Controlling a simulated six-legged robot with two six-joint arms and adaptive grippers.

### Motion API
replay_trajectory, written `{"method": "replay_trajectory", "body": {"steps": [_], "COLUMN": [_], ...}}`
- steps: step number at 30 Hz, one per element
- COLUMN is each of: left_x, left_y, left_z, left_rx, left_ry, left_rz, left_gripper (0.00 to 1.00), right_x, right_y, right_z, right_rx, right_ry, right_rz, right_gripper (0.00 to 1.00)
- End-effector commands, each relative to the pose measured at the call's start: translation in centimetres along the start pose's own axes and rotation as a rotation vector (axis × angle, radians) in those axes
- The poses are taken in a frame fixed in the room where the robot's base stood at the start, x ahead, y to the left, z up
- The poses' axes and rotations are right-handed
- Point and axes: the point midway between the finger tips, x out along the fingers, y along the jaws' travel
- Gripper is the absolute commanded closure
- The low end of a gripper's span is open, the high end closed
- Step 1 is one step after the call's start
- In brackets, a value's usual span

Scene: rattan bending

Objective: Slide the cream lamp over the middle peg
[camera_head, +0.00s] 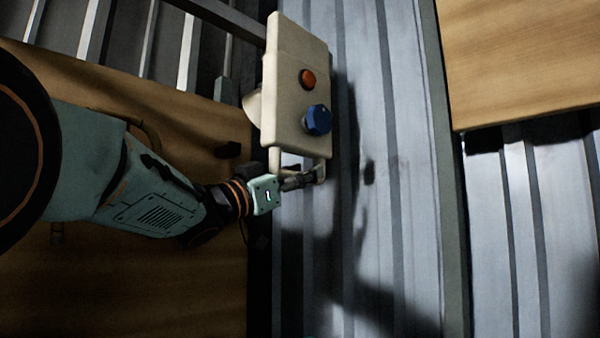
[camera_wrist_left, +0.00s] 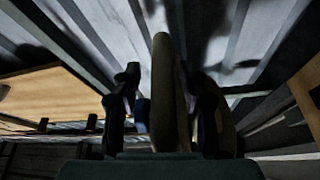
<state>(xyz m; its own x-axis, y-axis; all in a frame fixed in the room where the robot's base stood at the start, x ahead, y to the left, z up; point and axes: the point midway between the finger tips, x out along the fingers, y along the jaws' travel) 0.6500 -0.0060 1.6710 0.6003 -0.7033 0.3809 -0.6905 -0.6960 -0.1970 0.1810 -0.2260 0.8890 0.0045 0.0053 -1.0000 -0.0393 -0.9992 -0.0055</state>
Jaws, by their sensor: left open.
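The cream lamp (camera_head: 288,95) is a tall box with an orange button and a blue knob on its face. It stands out in front of the metal wall, tilted slightly, with a loop handle at its lower end. My left gripper (camera_head: 302,180) is at this handle. In the left wrist view the pale handle (camera_wrist_left: 162,95) runs between the two dark fingers of my open left gripper (camera_wrist_left: 165,110). I cannot tell which peg is the middle one. My right gripper is not in view.
The wooden board (camera_head: 120,290) fills the left side behind my arm. Another wooden board (camera_head: 525,60) is at the upper right. Ribbed metal wall (camera_head: 405,200) lies between them, with shadows on it. A grey rail (camera_head: 225,18) runs behind the lamp's top.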

Motion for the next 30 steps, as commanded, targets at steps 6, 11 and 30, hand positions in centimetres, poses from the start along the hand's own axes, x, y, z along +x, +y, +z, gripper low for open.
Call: {"method": "replay_trajectory", "body": {"steps": [6, 11, 30], "left_x": [0.02, 0.01, 0.05], "left_y": [0.01, -0.01, -0.06], "left_z": [0.13, 0.08, -0.56], "left_rx": [0.000, 0.000, 0.003], "left_ry": [-0.001, -0.001, 0.010], "left_rz": [0.000, 0.000, -0.001], "left_gripper": [0.73, 0.87, 1.00], "right_x": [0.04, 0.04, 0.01], "right_y": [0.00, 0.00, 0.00], "right_z": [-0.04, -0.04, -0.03], "right_rx": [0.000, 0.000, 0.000], "right_ry": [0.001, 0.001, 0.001], "right_rz": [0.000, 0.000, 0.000], "right_gripper": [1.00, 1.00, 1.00]}}
